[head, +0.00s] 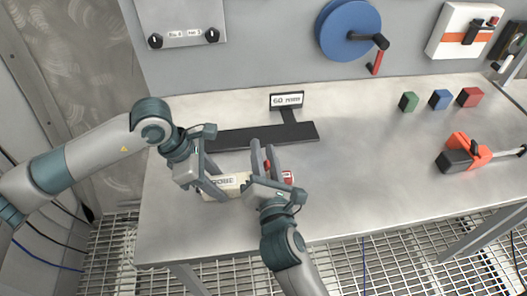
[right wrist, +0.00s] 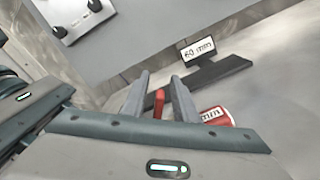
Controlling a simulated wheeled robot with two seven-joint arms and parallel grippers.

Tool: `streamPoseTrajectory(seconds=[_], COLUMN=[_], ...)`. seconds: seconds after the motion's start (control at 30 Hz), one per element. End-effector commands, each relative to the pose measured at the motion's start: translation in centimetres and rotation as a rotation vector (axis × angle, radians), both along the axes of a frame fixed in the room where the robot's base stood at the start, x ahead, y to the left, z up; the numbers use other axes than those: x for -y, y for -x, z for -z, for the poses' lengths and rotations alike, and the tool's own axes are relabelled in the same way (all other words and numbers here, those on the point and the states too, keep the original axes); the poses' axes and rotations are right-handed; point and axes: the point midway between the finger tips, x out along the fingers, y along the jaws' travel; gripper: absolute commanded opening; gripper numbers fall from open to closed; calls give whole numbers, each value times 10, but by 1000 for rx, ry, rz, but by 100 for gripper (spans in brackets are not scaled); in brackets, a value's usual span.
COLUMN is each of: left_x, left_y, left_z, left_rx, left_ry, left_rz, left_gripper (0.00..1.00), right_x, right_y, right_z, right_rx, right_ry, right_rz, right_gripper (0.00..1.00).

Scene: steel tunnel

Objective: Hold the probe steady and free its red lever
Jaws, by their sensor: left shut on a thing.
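The probe (head: 231,182) is a pale, lettered bar lying across the front part of the bench, with a red end (head: 288,177) at its right. My left gripper (head: 216,180) is shut on the left part of the probe. My right gripper (head: 263,158) is over the right part of the probe, its fingers apart. In the right wrist view the red lever (right wrist: 158,103) stands upright between those fingers, with a gap on either side. The red end with white lettering (right wrist: 215,117) shows right of the fingers. The lever's base is hidden by my right gripper.
A dark flat stand (head: 290,134) with a "60" sign (head: 287,100) lies just behind the probe. Green (head: 408,102), blue (head: 440,99) and red (head: 470,97) blocks stand at the back right. An orange and black tool (head: 467,153) lies at the right. The bench between is clear.

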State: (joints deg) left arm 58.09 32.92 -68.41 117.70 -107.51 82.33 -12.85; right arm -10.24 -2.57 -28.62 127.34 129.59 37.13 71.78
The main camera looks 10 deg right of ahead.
Motion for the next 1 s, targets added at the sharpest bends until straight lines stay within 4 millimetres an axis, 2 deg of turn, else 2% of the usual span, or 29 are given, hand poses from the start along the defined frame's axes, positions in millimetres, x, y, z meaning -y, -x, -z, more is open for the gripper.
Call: streamPoseTrajectory(seconds=[0.27,0.7,1.0], left_x=[0,0,0], left_y=[0,0,0], left_z=[0,0,0], left_rx=[1,0,0], left_ry=[0,0,0], left_rz=[0,0,1], left_gripper=[11,11,11], right_x=[0,0,0], right_y=[20,88,115], right_z=[1,1,1], right_rx=[-2,-4,-1], right_ry=[-1,0,-1], right_rz=[0,0,0], right_gripper=[27,27,27])
